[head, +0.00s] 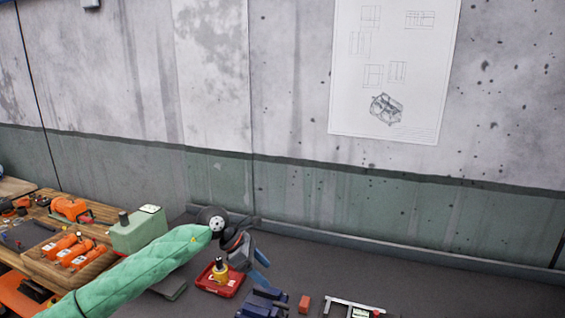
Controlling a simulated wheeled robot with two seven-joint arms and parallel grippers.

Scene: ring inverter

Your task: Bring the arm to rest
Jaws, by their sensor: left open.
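My left arm, in a green quilted sleeve, comes in from the lower left. My left gripper (259,267) is at its end, with blue fingers pointing down and to the right. It is open, and I see nothing between the fingers. My right gripper is not in view.
A dark blue object (262,303), a small red-orange block (304,304) and a light metal frame (352,307) lie near the bottom edge. A pale green box (138,232) and wooden trays (75,262) with orange tools stand left. Bare grey surface lies right. A concrete wall (290,80) is behind.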

